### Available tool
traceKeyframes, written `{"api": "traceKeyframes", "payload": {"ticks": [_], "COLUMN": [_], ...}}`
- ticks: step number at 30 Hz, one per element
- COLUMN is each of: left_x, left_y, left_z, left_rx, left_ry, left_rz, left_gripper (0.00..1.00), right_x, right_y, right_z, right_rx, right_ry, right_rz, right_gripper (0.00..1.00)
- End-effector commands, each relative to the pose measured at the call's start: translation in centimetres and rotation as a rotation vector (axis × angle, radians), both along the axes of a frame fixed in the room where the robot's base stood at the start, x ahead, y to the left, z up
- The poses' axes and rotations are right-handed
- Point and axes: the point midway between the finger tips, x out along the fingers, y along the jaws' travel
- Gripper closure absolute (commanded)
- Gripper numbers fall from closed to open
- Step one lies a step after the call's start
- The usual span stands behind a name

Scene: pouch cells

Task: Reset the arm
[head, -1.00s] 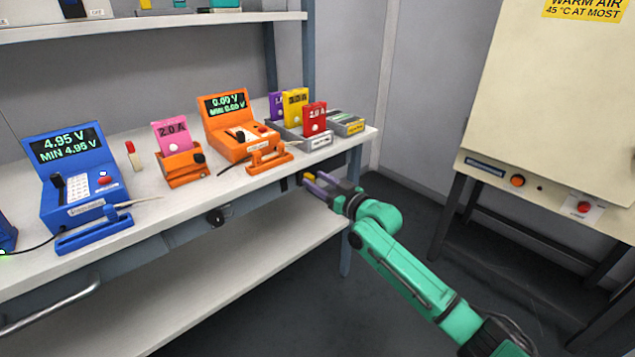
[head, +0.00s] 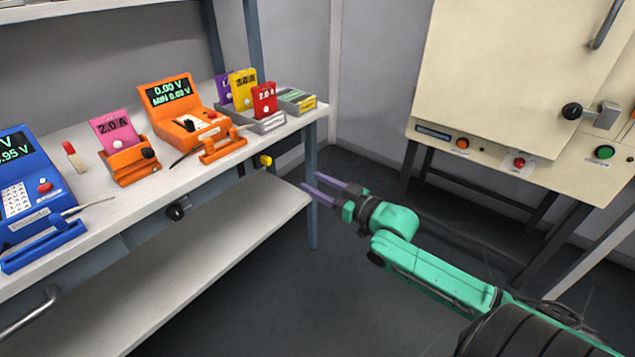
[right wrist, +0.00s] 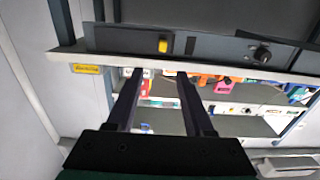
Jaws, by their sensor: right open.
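My right arm comes in from the lower right in the head view, green with a dark wrist. Its gripper (head: 322,189) has two purple fingers pointing left, apart, with nothing between them. It hangs in free air in front of the right end of the workbench (head: 70,210), below the bench top and near the bench leg. In the right wrist view the same gripper (right wrist: 158,76) shows two dark parallel fingers spread apart, reaching toward the bench edge. My left gripper is not in either view.
On the bench stand a blue meter (head: 25,190), an orange meter (head: 185,115), a pink card in an orange holder (head: 128,162), and a rack (head: 262,124) with purple, yellow and red cards. A cream warm-air cabinet (head: 500,90) stands at right. Floor between is clear.

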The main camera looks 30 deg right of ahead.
Motion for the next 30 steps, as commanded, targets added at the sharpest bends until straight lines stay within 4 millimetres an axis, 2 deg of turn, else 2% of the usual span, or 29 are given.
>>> {"api": "traceKeyframes", "payload": {"ticks": [14, 17, 20, 23, 24, 26, 27, 30], "left_x": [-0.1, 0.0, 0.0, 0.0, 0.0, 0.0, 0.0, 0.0], "left_y": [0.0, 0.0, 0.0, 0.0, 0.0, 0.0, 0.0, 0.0], "left_z": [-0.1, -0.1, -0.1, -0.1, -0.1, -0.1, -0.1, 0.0], "left_rx": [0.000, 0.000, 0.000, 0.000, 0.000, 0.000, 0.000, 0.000], "left_ry": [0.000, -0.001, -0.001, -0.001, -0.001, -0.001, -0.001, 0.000], "left_rz": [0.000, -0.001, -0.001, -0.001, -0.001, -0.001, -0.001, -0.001], "left_gripper": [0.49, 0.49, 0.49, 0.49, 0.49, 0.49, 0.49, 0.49], "right_x": [-0.2, -0.2, -0.5, -2.1, -3.3, -5.5, -7.3, -12.1], "right_y": [-0.1, -0.3, -1.6, -3.2, -3.7, -3.8, -3.7, -2.4], "right_z": [0.0, -0.8, -5.0, -12.9, -16.6, -22.0, -25.3, -32.5], "right_rx": [0.000, -0.004, -0.025, -0.067, -0.089, -0.119, -0.140, -0.187], "right_ry": [0.000, 0.017, 0.110, 0.292, 0.382, 0.519, 0.610, 0.823], "right_rz": [-0.001, -0.011, -0.062, -0.141, -0.170, -0.204, -0.221, -0.239], "right_gripper": [0.47, 0.47, 0.47, 0.47, 0.47, 0.47, 0.47, 0.47]}}
